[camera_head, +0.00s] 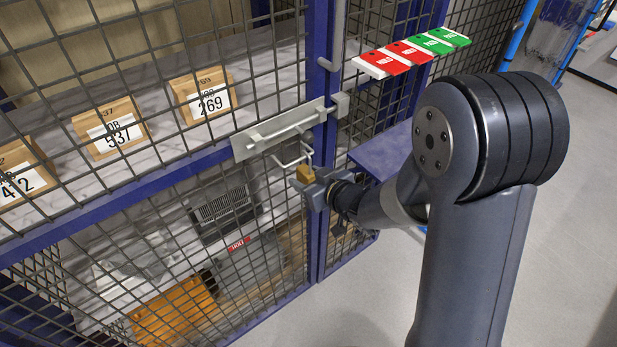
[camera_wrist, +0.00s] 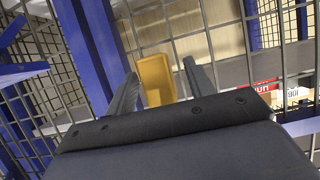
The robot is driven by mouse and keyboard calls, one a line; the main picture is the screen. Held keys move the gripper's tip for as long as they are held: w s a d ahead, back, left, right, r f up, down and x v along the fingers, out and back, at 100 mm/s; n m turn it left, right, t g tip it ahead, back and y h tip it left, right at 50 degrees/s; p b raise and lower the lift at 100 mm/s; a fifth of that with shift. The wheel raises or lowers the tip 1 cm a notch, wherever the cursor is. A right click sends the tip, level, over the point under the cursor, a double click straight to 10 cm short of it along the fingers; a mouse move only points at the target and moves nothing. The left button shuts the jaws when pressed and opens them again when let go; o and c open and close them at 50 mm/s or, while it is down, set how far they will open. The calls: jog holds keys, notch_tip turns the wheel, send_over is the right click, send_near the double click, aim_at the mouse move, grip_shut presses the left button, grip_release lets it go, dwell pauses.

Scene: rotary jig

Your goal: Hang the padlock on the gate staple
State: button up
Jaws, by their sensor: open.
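The padlock has a brass-yellow body (camera_head: 305,174) and is at the blue gate post, just below the latch plate. In the wrist view the padlock body (camera_wrist: 155,76) sits between my two fingers, with a visible gap at the right finger. A thin pale bent bar (camera_head: 291,161) shows just above and left of the body; I cannot tell whether it is the shackle or the gate staple. My gripper (camera_head: 312,184) is open around the padlock, and its fingers hide part of it. Whether the padlock hangs on the staple is not clear.
The grey bolt plate (camera_head: 285,130) crosses the mesh gate above the padlock. The blue post (camera_head: 318,235) stands right behind my gripper. Red and green tags (camera_head: 412,52) lie at upper right. Numbered boxes (camera_head: 207,97) sit behind the mesh. Open floor (camera_head: 335,315) lies in front.

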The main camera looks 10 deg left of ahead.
jog(key=v, duration=1)
jog(key=shift+s+d+r, duration=0.2)
jog(key=shift+d, duration=0.1)
jog(key=shift+w+a, duration=0.1)
jog(key=x, duration=1)
jog(key=shift+a+f, duration=0.1)
jog(key=shift+f, duration=0.05)
jog(key=shift+w+a+p, duration=0.15)
jog(key=shift+w+p, duration=0.05)
jog(key=shift+p, duration=0.1)
jog(key=shift+s+r+p, duration=0.1)
jog(key=shift+r+p, duration=0.35)
jog(key=shift+r, duration=0.2)
jog(key=shift+f, duration=0.1)
